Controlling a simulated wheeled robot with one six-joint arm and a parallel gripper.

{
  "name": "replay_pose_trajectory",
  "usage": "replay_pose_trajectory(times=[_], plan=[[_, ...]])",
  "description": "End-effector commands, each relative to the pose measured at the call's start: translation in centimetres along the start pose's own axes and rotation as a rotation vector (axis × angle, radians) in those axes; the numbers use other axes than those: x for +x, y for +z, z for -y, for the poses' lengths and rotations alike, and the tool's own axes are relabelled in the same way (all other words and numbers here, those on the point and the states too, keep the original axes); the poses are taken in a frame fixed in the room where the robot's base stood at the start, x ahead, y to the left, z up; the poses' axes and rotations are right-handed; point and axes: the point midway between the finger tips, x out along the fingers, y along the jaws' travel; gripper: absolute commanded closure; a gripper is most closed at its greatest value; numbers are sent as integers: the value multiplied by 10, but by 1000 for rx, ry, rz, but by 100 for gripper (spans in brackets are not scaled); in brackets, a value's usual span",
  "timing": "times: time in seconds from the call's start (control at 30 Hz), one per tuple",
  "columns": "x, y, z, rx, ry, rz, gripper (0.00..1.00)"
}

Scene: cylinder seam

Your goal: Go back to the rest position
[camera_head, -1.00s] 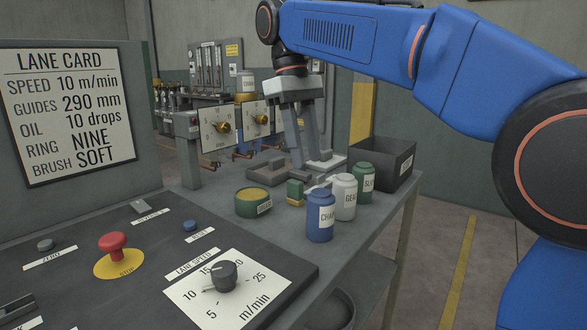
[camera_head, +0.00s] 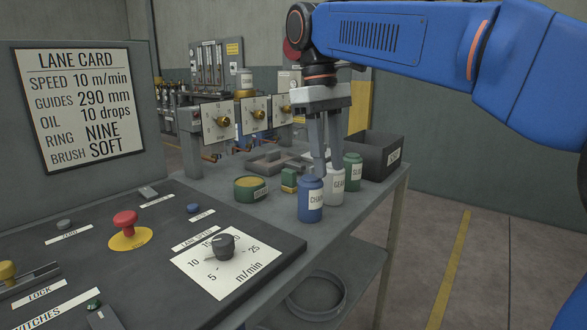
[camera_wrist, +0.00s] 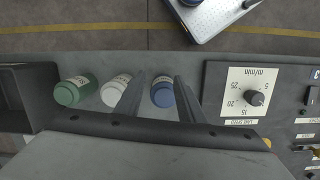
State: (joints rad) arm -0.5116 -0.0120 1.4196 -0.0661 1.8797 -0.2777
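A blue bottle (camera_head: 310,205), a white bottle (camera_head: 334,190) and a green bottle (camera_head: 353,166) stand upright on the bench. In the wrist view the blue bottle (camera_wrist: 162,93) appears between the fingers, farther down.
A control panel has a red stop button (camera_head: 125,222) and a lane speed knob (camera_head: 223,246). The lane card (camera_head: 80,100) stands behind it. A round green tin (camera_head: 250,188) and a dark bin (camera_head: 385,160) are on the bench. Floor right of the bench is clear.

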Motion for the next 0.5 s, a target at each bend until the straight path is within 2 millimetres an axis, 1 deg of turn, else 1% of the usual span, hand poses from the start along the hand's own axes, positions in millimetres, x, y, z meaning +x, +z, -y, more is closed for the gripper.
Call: replay_pose_trajectory(times=[0.03, 0.17, 0.27, 0.5], plan=[[4, 8, -3, 16, 0, -10, 65], [18, 26, -12, 62, 2, -44, 65], [35, 48, -20, 117, 4, -83, 65], [92, 105, -33, 271, 13, -190, 65]])
